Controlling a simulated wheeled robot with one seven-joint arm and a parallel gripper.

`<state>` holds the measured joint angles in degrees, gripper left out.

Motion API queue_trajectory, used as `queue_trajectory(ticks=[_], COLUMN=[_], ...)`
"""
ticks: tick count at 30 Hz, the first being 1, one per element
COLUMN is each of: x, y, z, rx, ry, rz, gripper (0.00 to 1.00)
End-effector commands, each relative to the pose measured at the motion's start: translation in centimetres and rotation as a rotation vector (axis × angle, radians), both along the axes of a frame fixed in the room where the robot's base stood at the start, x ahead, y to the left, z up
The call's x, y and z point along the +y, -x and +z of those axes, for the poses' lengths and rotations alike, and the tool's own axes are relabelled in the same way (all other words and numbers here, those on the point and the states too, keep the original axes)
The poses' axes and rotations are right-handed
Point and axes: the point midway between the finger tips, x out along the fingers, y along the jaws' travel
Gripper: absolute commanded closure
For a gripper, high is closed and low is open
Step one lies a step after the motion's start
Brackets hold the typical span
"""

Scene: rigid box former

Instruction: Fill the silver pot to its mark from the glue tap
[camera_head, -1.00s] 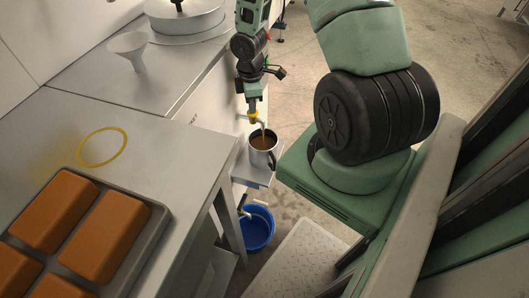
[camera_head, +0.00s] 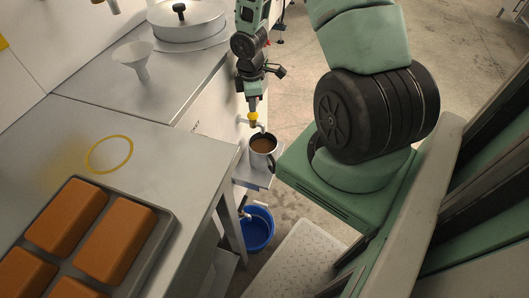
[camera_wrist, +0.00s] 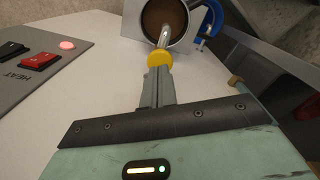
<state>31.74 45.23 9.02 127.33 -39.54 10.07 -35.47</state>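The silver pot (camera_head: 262,158) stands upright on a small shelf under the glue tap, with brown glue (camera_head: 262,145) inside. In the wrist view the pot (camera_wrist: 197,15) is at the top, its glue surface (camera_wrist: 164,20) below the rim; I cannot make out a mark. The glue tap has a yellow handle (camera_head: 253,117) and a metal spout, which shows in the wrist view (camera_wrist: 164,38) over the pot. No glue stream shows now. My gripper (camera_wrist: 158,72) has its fingers close together on the tap's yellow handle (camera_wrist: 160,60).
A blue bucket (camera_head: 257,229) stands on the floor below the shelf. A steel bench (camera_head: 165,165) with a tray of orange-brown blocks is at left. A funnel (camera_head: 135,62) and a lidded pan (camera_head: 188,20) are behind. In the wrist view, a panel (camera_wrist: 38,60) has red and black switches.

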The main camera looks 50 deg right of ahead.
Motion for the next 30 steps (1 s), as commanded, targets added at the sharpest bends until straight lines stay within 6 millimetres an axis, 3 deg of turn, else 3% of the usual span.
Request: queue_trajectory(ticks=[17, 30], x=[0.0, 0.0], y=[0.0, 0.0], z=[0.1, 4.0], rx=[0.000, 0.000], ry=[0.000, 0.000], rz=[0.000, 0.000], gripper=[1.00, 1.00])
